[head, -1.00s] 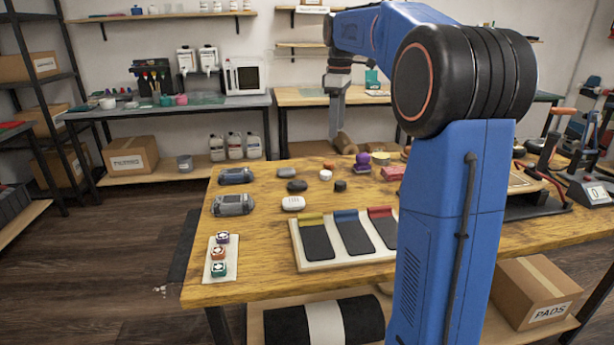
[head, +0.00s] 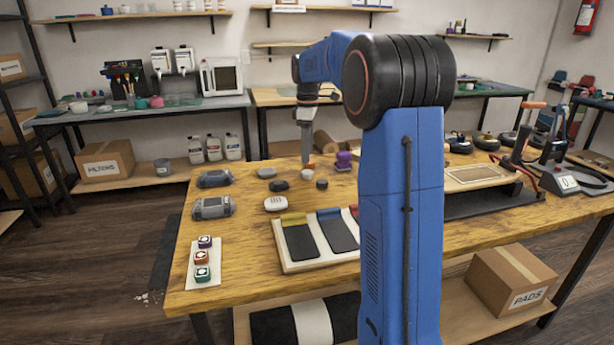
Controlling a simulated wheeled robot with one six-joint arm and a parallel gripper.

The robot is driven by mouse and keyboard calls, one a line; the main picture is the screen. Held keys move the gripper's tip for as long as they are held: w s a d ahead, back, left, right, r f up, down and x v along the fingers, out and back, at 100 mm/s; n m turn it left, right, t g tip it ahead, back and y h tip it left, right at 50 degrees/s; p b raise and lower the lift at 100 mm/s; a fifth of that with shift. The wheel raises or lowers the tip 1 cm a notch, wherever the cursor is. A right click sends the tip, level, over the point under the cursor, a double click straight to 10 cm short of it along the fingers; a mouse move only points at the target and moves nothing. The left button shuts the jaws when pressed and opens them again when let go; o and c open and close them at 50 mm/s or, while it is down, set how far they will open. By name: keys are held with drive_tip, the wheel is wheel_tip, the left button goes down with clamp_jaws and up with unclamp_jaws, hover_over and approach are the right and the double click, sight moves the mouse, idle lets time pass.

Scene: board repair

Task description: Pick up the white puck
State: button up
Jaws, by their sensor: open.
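The small round white puck (head: 307,174) lies on the wooden table (head: 225,262), toward its back part. My gripper (head: 307,158) points down above the table, close to the puck in the picture and just above or behind it. The jaws are seen edge-on and small, with nothing visible held in them. An orange piece (head: 309,166) shows right by the fingertips, partly hidden. I cannot tell how high the fingertips are above the table.
A dark puck (head: 322,184), a black oval piece (head: 278,186), a grey piece (head: 266,172) and a larger white oval device (head: 276,203) lie around the puck. A purple piece (head: 344,160) stands to the right. My arm hides part of the table.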

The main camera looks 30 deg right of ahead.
sight(307, 172)
drive_tip(key=shift+s+a+f, duration=0.1)
drive_tip(key=shift+f, duration=1.6)
drive_tip(key=shift+s+a+f, duration=0.1)
drive_tip(key=shift+f, duration=1.6)
drive_tip(key=c, duration=1.1)
